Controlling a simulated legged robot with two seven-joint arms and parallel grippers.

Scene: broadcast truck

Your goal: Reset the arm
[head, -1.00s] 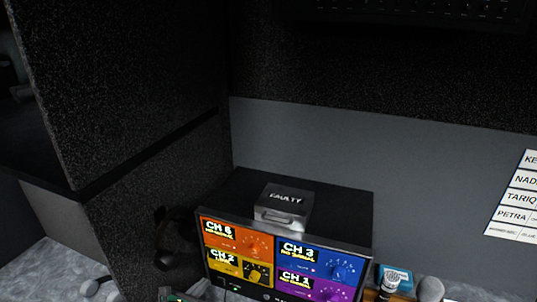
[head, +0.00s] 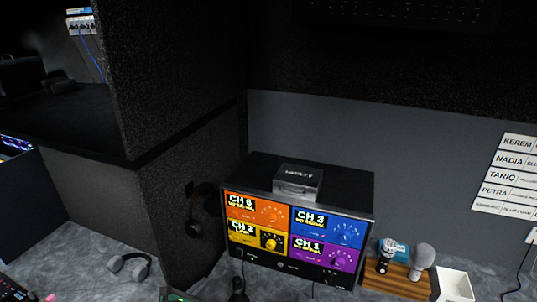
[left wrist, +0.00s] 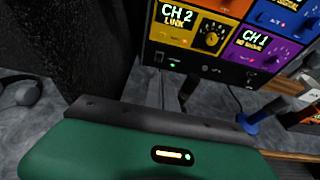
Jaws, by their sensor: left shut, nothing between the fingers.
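Part of my left gripper (head: 174,296), green and dark, shows at the bottom edge of the head view, left of centre, in front of the monitor. Its green housing (left wrist: 130,150) with a small lit indicator fills the bottom of the left wrist view. The gripper is shut and holds nothing. Its fingertips are not clearly seen. My right gripper is in neither view.
A monitor (head: 297,238) with coloured channel panels stands on the grey desk, a box (head: 297,182) on top. Headphones (head: 197,211) hang on the dark partition; others (head: 130,266) lie left. A wooden stand (head: 395,280) holds microphones beside a white bin (head: 455,285).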

